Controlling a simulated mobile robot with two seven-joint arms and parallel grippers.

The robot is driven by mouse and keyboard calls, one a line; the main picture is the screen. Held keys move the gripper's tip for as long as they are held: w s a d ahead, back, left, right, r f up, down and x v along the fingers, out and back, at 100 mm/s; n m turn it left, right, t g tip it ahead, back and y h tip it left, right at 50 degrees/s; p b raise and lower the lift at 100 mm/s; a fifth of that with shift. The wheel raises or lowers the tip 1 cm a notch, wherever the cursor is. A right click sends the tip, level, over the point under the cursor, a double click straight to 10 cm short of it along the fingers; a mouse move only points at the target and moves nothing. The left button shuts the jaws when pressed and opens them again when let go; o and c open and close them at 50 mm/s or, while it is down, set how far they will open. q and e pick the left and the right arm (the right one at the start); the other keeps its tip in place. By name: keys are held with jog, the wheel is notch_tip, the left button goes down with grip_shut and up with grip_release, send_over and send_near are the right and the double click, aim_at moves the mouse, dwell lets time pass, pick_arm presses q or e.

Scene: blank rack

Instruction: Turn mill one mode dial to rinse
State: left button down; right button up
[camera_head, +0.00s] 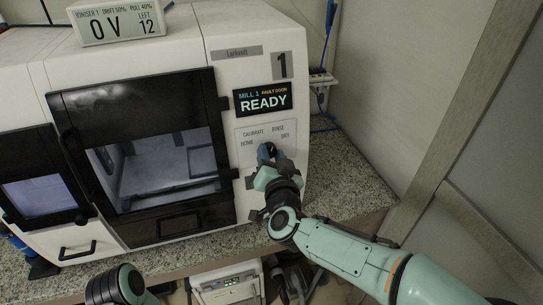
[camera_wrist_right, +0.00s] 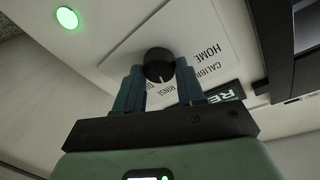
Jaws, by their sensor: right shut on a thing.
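The mode dial is a round black knob on a white label plate (camera_head: 262,134) of mill one (camera_head: 245,70). The plate reads HOME, CALIBRATE, RINSE and DRY. My right gripper (camera_head: 268,153) is at the plate in the head view and mostly covers the dial. In the right wrist view, my right gripper (camera_wrist_right: 160,88) is shut on the dial (camera_wrist_right: 158,63), with a blue-grey finger on each side. The dial's pale pointer line faces down in that view, toward the RINSE lettering; its exact alignment is hard to tell. My left gripper is not in view.
The dark-framed mill door (camera_head: 150,155) is left of the panel. A sign (camera_head: 118,22) stands on top. Granite counter (camera_head: 345,178) is clear at right, beside a wall. A green light (camera_wrist_right: 67,18) glows near the dial.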

jog(key=o, duration=1)
jog(key=shift+o, duration=0.2)
jog(key=shift+s, duration=0.1)
jog(key=s+d+r, duration=0.1)
jog(key=s+d, duration=0.1)
jog(key=s, duration=1.1)
jog(key=shift+d, duration=0.2)
